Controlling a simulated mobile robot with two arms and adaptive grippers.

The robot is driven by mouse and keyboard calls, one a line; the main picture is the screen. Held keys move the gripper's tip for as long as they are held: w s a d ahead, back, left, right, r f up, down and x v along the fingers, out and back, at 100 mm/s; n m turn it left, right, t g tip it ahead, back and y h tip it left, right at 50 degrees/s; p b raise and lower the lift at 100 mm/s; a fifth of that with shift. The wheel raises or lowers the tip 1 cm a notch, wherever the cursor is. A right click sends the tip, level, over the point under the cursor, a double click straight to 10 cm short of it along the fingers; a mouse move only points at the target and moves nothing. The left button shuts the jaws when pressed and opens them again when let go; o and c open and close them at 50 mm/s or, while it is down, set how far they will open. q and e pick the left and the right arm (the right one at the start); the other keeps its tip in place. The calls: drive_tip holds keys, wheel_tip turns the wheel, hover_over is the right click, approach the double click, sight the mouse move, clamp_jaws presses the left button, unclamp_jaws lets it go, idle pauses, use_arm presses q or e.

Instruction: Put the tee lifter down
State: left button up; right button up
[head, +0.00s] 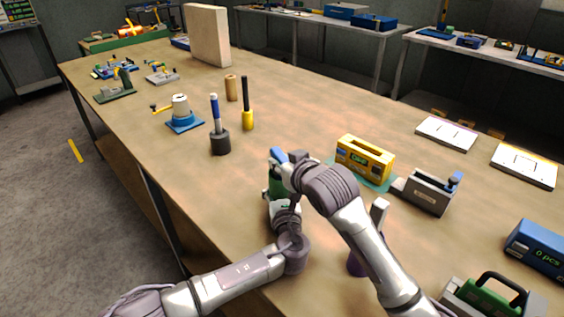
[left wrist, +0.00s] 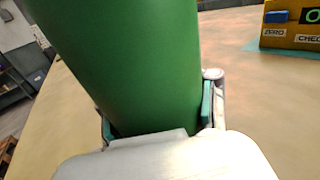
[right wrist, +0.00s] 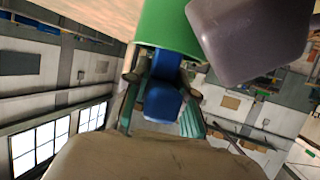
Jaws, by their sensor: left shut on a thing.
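My left gripper (head: 283,205) is shut on an upright green cylinder (head: 275,184) near the table's front edge. The cylinder fills the left wrist view (left wrist: 130,60) between the two fingers. A blue piece (head: 278,155) shows at the cylinder's top. My right gripper (right wrist: 160,112) is close above the cylinder. Its fingers stand apart on either side of the blue piece (right wrist: 163,100), with slight gaps showing. I cannot tell for sure which part is the tee lifter. The cylinder's foot is hidden by my left gripper.
A yellow checker box (head: 364,160) on a green mat and a grey box (head: 430,191) stand to the right. A purple-based white post (head: 379,212) is partly behind my right arm. A dark holder (head: 220,142) and a yellow holder (head: 248,120) stand behind left. Middle table is clear.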

drive_tip(key=o, duration=0.5)
drive_tip(key=shift+c, duration=0.2)
drive_tip(key=shift+r, duration=0.2)
drive_tip(key=v, duration=0.7)
drive_tip(key=shift+s, duration=0.2)
drive_tip(key=shift+d, duration=0.1)
use_arm(q)
drive_tip(key=o, duration=1.4)
drive_tip(key=shift+s, duration=0.1)
